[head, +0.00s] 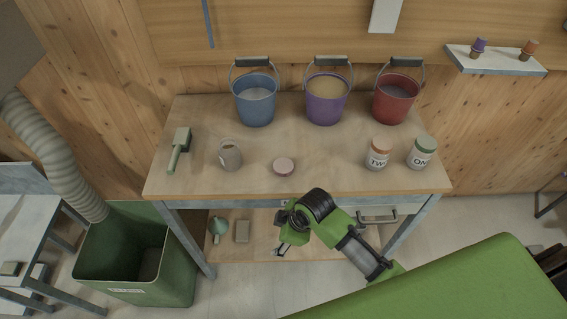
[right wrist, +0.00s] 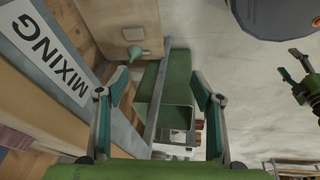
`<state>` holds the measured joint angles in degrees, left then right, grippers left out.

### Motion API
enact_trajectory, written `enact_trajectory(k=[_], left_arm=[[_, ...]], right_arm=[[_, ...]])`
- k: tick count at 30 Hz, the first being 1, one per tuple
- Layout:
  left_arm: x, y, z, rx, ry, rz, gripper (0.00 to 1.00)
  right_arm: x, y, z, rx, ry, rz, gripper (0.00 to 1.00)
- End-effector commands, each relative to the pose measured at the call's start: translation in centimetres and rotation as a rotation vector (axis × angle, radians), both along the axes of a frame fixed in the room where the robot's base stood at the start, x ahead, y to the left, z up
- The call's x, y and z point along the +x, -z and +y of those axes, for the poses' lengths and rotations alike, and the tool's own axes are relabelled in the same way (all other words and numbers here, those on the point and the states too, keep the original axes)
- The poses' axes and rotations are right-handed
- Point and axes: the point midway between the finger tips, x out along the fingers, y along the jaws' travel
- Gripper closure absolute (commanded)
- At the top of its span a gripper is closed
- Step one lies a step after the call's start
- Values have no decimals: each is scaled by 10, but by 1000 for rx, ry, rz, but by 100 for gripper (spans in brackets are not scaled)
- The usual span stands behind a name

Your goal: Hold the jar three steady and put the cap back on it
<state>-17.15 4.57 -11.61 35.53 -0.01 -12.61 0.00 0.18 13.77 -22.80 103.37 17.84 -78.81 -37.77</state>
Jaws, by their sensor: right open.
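An uncapped jar (head: 230,155), which I take as jar three, stands upright on the workbench, left of centre; its label is not readable. A pinkish round cap (head: 283,167) lies on the bench to its right, apart from the jar. My right gripper (head: 281,249) is in front of and below the bench's front edge, away from both. In the right wrist view its two fingers (right wrist: 162,90) are spread with nothing between them. My left gripper is not in the head view; what looks like it (right wrist: 300,75) shows at the right edge of the right wrist view, its opening unclear.
Capped jars marked TWO (head: 378,154) and ONE (head: 421,153) stand at the bench's right. Blue (head: 256,103), purple (head: 325,107) and red (head: 396,104) buckets line the back. A green scoop (head: 179,150) lies left. A green bin (head: 135,284) stands on the floor. The bench front is clear.

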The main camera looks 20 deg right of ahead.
Motion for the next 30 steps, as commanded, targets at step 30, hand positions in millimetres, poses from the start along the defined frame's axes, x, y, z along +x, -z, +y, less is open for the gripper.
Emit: enact_trajectory(k=[30], left_arm=[[-1, -9, 1, 1, -4, 1, 43]], right_arm=[[122, -241, -46, -533, -1643, -82, 39]])
